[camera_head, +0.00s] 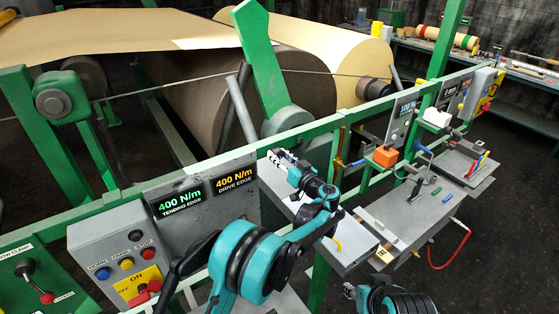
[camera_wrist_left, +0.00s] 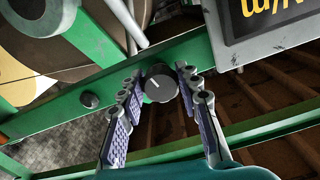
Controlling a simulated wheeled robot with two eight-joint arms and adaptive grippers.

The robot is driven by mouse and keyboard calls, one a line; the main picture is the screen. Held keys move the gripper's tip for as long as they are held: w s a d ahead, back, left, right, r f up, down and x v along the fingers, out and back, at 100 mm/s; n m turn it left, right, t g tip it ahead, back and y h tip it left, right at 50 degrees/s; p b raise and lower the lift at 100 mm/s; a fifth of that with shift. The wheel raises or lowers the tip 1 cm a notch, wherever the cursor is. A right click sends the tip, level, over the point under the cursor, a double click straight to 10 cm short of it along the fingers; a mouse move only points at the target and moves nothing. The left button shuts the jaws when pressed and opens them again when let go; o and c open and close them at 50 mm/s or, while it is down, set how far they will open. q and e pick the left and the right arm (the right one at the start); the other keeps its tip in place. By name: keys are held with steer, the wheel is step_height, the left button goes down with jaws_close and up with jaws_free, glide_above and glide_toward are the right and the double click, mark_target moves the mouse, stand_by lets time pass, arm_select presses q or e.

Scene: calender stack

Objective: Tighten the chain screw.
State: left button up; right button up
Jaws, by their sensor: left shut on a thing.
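My left gripper (camera_head: 282,160) reaches the green rail at the middle of the head view. In the left wrist view, its two fingers (camera_wrist_left: 159,84) stand on either side of a dark round knob (camera_wrist_left: 160,85) with a white pointer line, and they are shut on it. The knob sits against the green rail (camera_wrist_left: 100,98). I cannot tell from the pictures whether this knob is the chain screw. In the head view the gripper hides the knob.
A grey control box (camera_head: 122,250) with buttons and a 400 N/m sign panel (camera_head: 205,200) stand left of my left arm. Grey shelves (camera_head: 405,215) with small tools are at right. Big paper rolls (camera_head: 330,50) lie behind the green rail.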

arm_select(q)
steer(key=m+b, duration=0.1)
steer(key=m, duration=0.1)
steer(key=shift+m+b, duration=0.8)
steer(key=shift+m, duration=0.4)
steer(key=shift+r, duration=0.1)
steer(key=o, duration=1.2)
steer(key=shift+c, duration=0.2)
steer(key=shift+s, duration=0.1)
steer(key=v, duration=1.2)
